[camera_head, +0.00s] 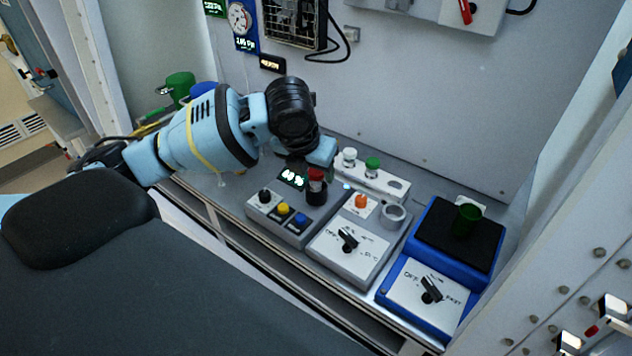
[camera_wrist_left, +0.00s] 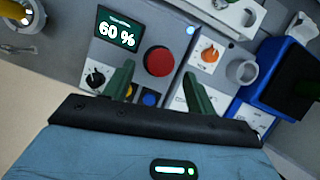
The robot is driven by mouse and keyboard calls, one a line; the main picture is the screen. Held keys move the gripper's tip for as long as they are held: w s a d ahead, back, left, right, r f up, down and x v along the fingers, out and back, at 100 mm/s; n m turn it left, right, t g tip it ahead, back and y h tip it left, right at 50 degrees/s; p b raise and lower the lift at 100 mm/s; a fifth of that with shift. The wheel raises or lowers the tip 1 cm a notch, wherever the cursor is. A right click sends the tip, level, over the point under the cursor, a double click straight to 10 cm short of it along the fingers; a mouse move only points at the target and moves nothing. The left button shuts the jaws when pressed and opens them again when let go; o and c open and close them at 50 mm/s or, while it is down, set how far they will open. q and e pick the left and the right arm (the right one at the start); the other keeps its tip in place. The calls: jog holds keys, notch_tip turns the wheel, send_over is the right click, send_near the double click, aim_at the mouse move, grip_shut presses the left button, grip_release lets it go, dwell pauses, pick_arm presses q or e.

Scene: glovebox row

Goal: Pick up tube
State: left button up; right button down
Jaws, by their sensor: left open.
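A red-capped tube (camera_head: 316,175) stands upright in a dark holder on the grey unit with the lit display. In the left wrist view its round red cap (camera_wrist_left: 159,61) shows from above. My left gripper (camera_head: 322,152) is over it, pointing down, partly hidden by its own wrist. In the wrist view the two green fingers of this gripper (camera_wrist_left: 160,86) are apart, and the cap appears between and just beyond their tips. Whether they touch it I cannot tell. A white-capped tube (camera_head: 349,156) and a green-capped tube (camera_head: 372,164) stand in a white rack (camera_head: 395,186) behind.
The grey dial unit (camera_head: 340,262) with an orange knob (camera_head: 361,201) and an empty ring stands to the right. Beyond it is a blue unit (camera_head: 388,285) with a green cup (camera_head: 466,220) on its black pad. The panel wall rises close behind.

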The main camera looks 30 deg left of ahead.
aim_at(315, 172)
pick_arm(q)
jog(key=x, duration=0.4)
jog(key=shift+w+a+r, duration=0.1)
jog(key=shift+w, duration=0.1)
jog(key=shift+c, duration=0.3)
jog(key=c, duration=1.1)
notch_tip(315, 172, up, 10)
